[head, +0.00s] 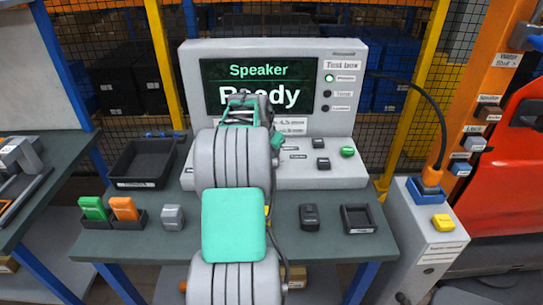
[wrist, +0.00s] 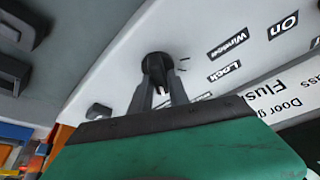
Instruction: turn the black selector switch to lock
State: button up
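The black selector switch (wrist: 157,64) is a round dark knob on a light panel in the wrist view. Short printed labels stand to its right, including Lock (wrist: 224,73) and Window. My gripper (wrist: 159,86) has its two dark fingertips right at the knob, one on each side of its lower part. I cannot tell whether they press on it, nor which mark the knob points to. In the head view my gripper (head: 248,108) is in front of the console, and my arm hides the switch.
The grey console (head: 335,176) stands on a dark table, its screen reading "Speaker Ready". A green button (head: 347,152) and a dark switch (head: 322,164) sit right of my arm. A black tray (head: 142,184) and orange and green blocks lie left. A pedestal with cable stands right.

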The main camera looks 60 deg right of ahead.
grip_shut()
jog(key=shift+n, duration=0.4)
jog(key=n+t+b, duration=0.1)
jog(key=n+t, duration=0.1)
jog(key=n, duration=0.2)
jog(key=shift+n+b, duration=0.3)
jog(key=shift+b, duration=0.1)
jog(key=n+t+y, duration=0.1)
jog(key=n, duration=0.1)
jog(key=shift+r+n, duration=0.15)
jog(key=shift+n, duration=0.15)
jog(key=shift+n+t+y+p, duration=0.5)
jog(key=shift+n+p, duration=0.25)
jog(key=shift+n, duration=1.15)
jog(key=shift+o, duration=2.3)
grip_release()
